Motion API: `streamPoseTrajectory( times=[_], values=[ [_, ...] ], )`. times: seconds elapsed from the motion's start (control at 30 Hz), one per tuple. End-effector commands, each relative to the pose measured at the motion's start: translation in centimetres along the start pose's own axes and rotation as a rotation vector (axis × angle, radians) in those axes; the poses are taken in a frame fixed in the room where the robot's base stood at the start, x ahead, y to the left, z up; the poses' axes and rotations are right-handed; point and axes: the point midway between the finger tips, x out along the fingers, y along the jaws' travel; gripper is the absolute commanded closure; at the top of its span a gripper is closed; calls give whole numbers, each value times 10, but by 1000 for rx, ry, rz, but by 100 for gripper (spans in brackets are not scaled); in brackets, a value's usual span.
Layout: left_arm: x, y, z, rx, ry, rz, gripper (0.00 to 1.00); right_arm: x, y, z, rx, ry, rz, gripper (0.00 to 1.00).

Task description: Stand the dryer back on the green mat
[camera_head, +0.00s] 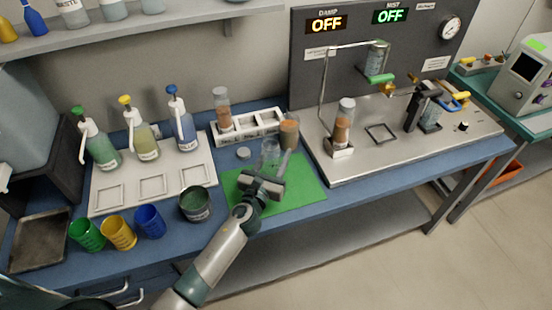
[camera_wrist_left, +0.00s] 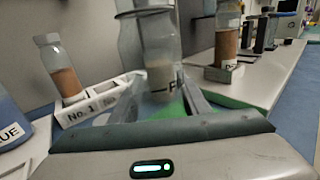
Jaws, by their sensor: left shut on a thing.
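My left gripper (camera_head: 276,170) is above the green mat (camera_head: 307,193), with its fingers pointing toward the back. It is shut on a clear, see-through vessel (camera_head: 270,150), which I take to be the dryer; it also shows in the left wrist view (camera_wrist_left: 129,42). The vessel looks upright, near the mat's back edge. I cannot tell whether its base touches the mat. My right gripper is not in view.
A white rack (camera_head: 262,131) with one brown-filled bottle (camera_head: 222,110) stands behind the mat. A dark pot (camera_head: 195,205) is left of the mat, and a small round lid (camera_head: 243,152) lies behind it. The steel station (camera_head: 400,155) is at right. The mat's front right is clear.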

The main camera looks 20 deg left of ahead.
Motion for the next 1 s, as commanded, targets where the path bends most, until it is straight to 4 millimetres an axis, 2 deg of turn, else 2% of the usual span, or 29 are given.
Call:
streamPoseTrajectory(
  times=[0.07, 0.5, 0.53, 0.6, 1.0],
  values=[
    [0, 0, -6, -1, 1, 1, 89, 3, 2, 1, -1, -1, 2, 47],
    [0, 0, -10, 1, 0, 0, 89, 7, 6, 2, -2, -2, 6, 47],
    [0, 0, -9, 1, 0, 0, 51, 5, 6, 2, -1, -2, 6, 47],
    [0, 0, -8, 1, 0, 0, 39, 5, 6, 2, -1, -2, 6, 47],
    [0, 0, -5, 0, 0, 0, 39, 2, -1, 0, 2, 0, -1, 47]
  ],
)
